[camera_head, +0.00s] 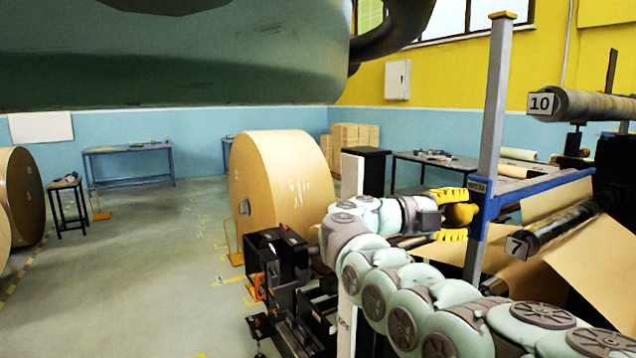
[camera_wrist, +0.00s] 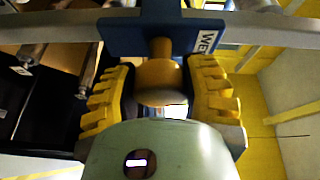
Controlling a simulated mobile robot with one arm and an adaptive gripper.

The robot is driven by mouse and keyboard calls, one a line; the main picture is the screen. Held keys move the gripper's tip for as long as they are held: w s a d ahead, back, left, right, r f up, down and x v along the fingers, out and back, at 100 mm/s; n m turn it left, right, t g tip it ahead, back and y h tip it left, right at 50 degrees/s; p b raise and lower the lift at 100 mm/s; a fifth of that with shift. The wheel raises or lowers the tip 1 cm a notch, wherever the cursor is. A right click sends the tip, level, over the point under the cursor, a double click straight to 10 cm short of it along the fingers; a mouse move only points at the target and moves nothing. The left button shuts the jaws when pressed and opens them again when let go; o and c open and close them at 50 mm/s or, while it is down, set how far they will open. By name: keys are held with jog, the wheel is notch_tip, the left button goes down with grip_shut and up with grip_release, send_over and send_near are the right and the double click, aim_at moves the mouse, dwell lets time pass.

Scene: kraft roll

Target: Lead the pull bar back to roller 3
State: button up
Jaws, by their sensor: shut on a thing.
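My gripper (camera_head: 463,214) is in the head view right of centre, its yellow fingers shut on an orange-yellow knob. The knob (camera_wrist: 158,72) shows between the fingers in the wrist view. It sits on a blue, labelled block (camera_head: 478,186) that I take for part of the pull bar. A grey bar (camera_head: 491,120) with an orange cap stands upright behind the block, and a blue beam (camera_head: 540,192) reaches right from it. The label is only partly readable in the wrist view. I see no tag for roller 3; the tagged rollers are roller 7 (camera_head: 560,226) and roller 10 (camera_head: 590,104).
Brown kraft web (camera_head: 596,268) hangs below roller 7 at the right. A large kraft roll (camera_head: 285,180) stands left of my arm, with black machinery (camera_head: 275,262) in front. A dark table (camera_head: 430,158) is behind. The floor (camera_head: 140,270) at left is mostly open.

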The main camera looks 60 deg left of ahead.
notch_tip(320, 180, down, 12)
jog(key=b, duration=0.8)
jog(key=shift+d+r, duration=0.2)
jog(key=shift+d, duration=0.25)
jog(key=shift+s+d+f+p, duration=0.1)
jog(key=shift+d+f+p, duration=0.35)
jog(key=shift+d+p, duration=0.35)
jog(key=shift+s+d+f+p, duration=0.1)
jog(key=shift+d+f+p, duration=0.4)
jog(key=shift+d+p, duration=0.3)
jog(key=shift+d+f+p, duration=0.45)
jog(key=shift+d+p, duration=0.25)
jog(key=shift+d, duration=0.1)
